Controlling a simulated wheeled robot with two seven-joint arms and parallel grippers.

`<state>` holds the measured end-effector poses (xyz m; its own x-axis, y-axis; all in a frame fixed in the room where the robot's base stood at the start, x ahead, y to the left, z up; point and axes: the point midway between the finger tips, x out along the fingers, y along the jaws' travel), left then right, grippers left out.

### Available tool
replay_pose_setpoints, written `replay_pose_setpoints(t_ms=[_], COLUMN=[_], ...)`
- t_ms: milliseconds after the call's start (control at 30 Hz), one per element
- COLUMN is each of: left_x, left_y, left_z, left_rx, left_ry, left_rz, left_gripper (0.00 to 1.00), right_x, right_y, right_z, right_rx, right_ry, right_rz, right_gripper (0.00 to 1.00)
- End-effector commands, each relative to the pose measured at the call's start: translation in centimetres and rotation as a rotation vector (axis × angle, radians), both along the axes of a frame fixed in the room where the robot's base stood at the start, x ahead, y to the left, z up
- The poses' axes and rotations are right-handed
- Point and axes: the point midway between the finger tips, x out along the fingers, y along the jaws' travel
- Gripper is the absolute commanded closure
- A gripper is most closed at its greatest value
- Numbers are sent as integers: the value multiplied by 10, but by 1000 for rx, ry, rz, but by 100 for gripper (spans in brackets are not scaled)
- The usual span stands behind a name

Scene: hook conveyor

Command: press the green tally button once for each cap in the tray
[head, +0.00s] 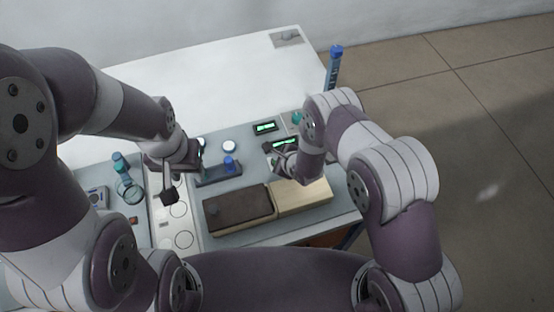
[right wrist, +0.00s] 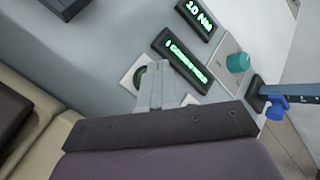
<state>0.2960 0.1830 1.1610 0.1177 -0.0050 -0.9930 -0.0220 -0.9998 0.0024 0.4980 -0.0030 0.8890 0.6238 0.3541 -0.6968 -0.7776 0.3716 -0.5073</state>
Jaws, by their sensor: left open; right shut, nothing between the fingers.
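The green tally button (right wrist: 141,76) shows in the right wrist view as a green edge on a white plate, mostly hidden behind my right fingers. My right gripper (right wrist: 160,78) is shut and empty, its tips over or against the button; I cannot tell whether they touch. In the head view the right gripper (head: 276,161) is at the panel by the displays. My left gripper (head: 169,194) is open and empty above the left of the table. A small dark tray (head: 218,178) holds a blue cap (head: 229,162); its left end is partly hidden by my left arm.
Lit green displays (right wrist: 181,60) stand beside the button, with a teal knob (right wrist: 238,63) nearby. A blue-topped post (head: 333,68) stands at the right edge.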

Motion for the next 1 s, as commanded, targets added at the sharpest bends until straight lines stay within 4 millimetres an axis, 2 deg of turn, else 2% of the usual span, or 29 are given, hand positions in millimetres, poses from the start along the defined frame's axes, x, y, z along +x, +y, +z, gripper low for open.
replay_pose_setpoints(t_ms=[700,1000], left_x=[0,0], left_y=[0,0], left_z=[0,-10], left_rx=[0,0], left_ry=[0,0], left_rz=[0,0], left_gripper=[57,57], right_x=[0,0], right_y=[0,0], right_z=[0,-9], right_rx=[0,0], right_ry=[0,0], right_rz=[0,0], right_gripper=[100,100])
